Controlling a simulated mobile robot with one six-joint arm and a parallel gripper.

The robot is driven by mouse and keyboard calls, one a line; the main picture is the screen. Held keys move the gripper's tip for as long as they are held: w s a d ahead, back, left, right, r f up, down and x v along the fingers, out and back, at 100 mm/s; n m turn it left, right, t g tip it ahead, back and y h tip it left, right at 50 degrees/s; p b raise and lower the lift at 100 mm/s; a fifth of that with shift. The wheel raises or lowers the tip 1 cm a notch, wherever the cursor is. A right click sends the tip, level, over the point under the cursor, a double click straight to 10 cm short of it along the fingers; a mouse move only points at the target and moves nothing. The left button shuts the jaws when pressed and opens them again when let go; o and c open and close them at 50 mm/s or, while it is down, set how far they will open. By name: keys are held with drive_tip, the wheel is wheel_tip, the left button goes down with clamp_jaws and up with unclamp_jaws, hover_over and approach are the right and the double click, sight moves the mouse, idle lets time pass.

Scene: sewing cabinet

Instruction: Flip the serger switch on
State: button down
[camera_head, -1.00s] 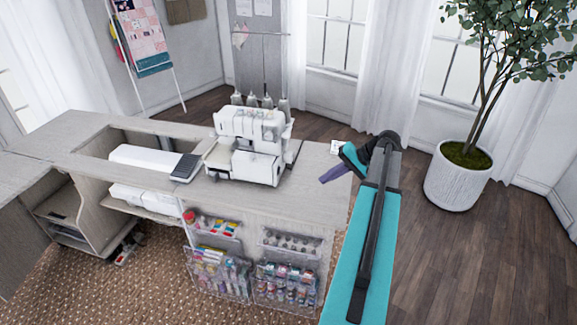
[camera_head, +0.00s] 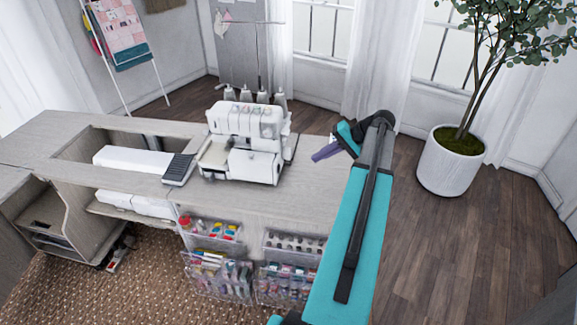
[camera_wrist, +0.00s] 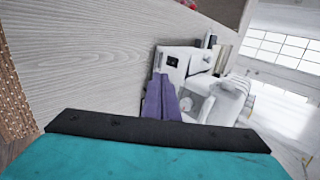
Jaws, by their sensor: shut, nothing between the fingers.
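The white serger (camera_head: 245,142) stands on the wooden cabinet top (camera_head: 240,195), with several thread cones on top. In the wrist view the serger (camera_wrist: 212,92) fills the right of centre. A small black patch, which looks like the switch (camera_wrist: 173,61), shows on its side face. My gripper (camera_head: 315,157) has purple fingers and is shut and empty, to the right of the serger with a gap between them. In the wrist view its fingertips (camera_wrist: 161,77) point toward the side with the black patch. Whether the switch is on or off is too small to tell.
A dark pad (camera_head: 179,168) and a white flat machine part (camera_head: 130,158) lie left of the serger. Clear pockets of supplies (camera_head: 218,275) hang on the cabinet front. A potted plant (camera_head: 448,165) stands at the right. The tabletop's right end is clear.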

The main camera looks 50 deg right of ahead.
drive_tip(key=w+r+p+x, duration=0.1)
drive_tip(key=p+x, duration=0.3)
drive_tip(key=x, duration=0.8)
drive_tip(key=shift+w+a+r, duration=0.35)
drive_tip(key=shift+w+a, duration=0.05)
